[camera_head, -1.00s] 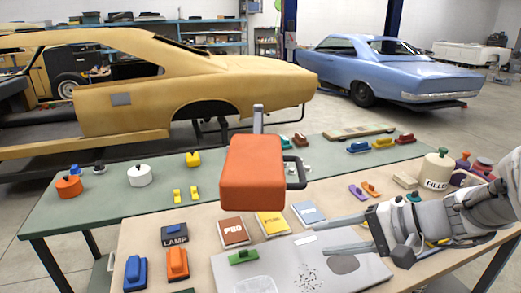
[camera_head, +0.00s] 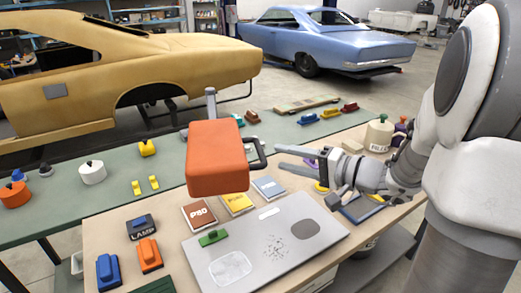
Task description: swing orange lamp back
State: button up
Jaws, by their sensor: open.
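The orange lamp (camera_head: 217,158) is a boxy head on a grey upright post, standing above the middle of the tables. A dark loop handle (camera_head: 258,153) sticks out from its right side. My gripper (camera_head: 278,158) is open, just right of the handle, with its fingers pointing left towards it. The fingertips appear very close to the handle; I cannot tell whether they touch it or straddle it. A dark block marked LAMP (camera_head: 141,227) lies on the near table, left of the lamp.
A grey panel (camera_head: 325,255) with a green block (camera_head: 213,238) lies on the wooden table. Sandpaper packs (camera_head: 199,216) lie below the lamp. A filler tin (camera_head: 379,135) stands behind my wrist. The green table (camera_head: 60,208) holds pots and small blocks. Car shells stand beyond.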

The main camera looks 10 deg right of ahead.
aim_at(261, 150)
jog(key=p+x, duration=0.1)
jog(key=x, duration=0.6)
jog(key=shift+w+a, duration=0.2)
jog(key=shift+a, duration=0.05)
grip_shut()
dwell(1.1)
